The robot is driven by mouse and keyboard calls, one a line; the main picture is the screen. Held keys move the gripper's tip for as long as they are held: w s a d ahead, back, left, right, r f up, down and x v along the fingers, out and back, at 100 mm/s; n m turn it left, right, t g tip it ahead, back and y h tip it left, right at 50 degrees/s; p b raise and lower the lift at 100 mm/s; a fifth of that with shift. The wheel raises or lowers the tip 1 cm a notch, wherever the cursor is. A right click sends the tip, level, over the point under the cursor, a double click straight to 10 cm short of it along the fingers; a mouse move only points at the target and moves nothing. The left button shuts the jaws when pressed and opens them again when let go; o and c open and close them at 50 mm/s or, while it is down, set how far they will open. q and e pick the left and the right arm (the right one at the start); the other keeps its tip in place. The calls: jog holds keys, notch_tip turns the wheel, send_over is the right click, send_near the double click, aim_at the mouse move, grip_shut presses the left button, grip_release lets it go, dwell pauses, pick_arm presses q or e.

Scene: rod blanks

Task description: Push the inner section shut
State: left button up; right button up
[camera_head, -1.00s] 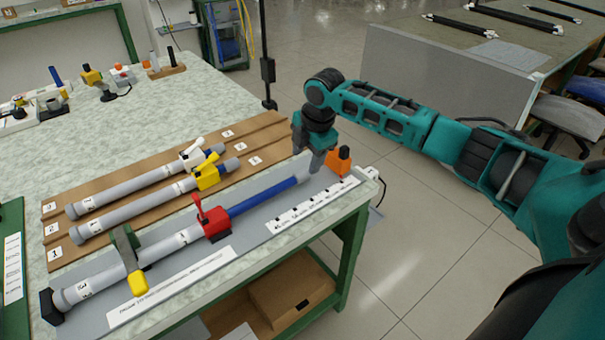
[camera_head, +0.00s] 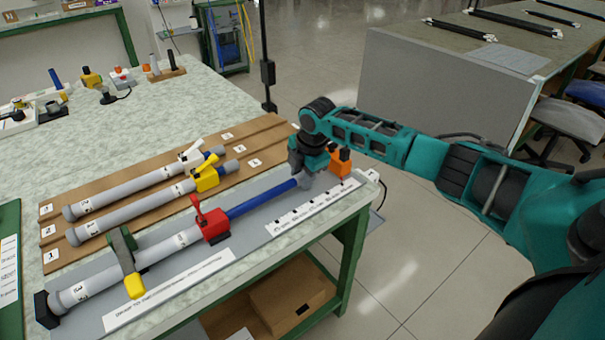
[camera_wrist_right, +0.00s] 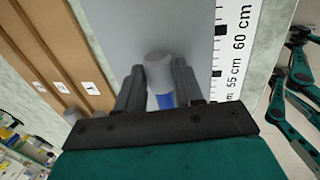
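The inner section is a blue tube (camera_head: 262,198) sticking out of a grey outer tube (camera_head: 172,243) at a red clamp (camera_head: 214,225), whose lever stands up. A pale grey cap ends the blue tube near the right end of the grey board. My right gripper (camera_head: 304,176) is down at that end. In the right wrist view the grey cap (camera_wrist_right: 160,70) sits between its two fingers (camera_wrist_right: 160,85), with no clear gap on either side. The fingers look closed on it. A green holder with a yellow handle (camera_head: 135,285) straddles the outer tube. My left gripper is not in view.
An orange block (camera_head: 340,163) stands just right of my right gripper. A printed scale (camera_head: 312,207) lies along the board's front. Two similar tubes with a white clamp (camera_head: 191,157) and yellow clamp (camera_head: 207,177) lie behind on a brown rack (camera_head: 265,135). A black stop (camera_head: 45,308) is at the left end.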

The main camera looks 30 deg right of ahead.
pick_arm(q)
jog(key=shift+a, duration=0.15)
pick_arm(e)
grip_shut()
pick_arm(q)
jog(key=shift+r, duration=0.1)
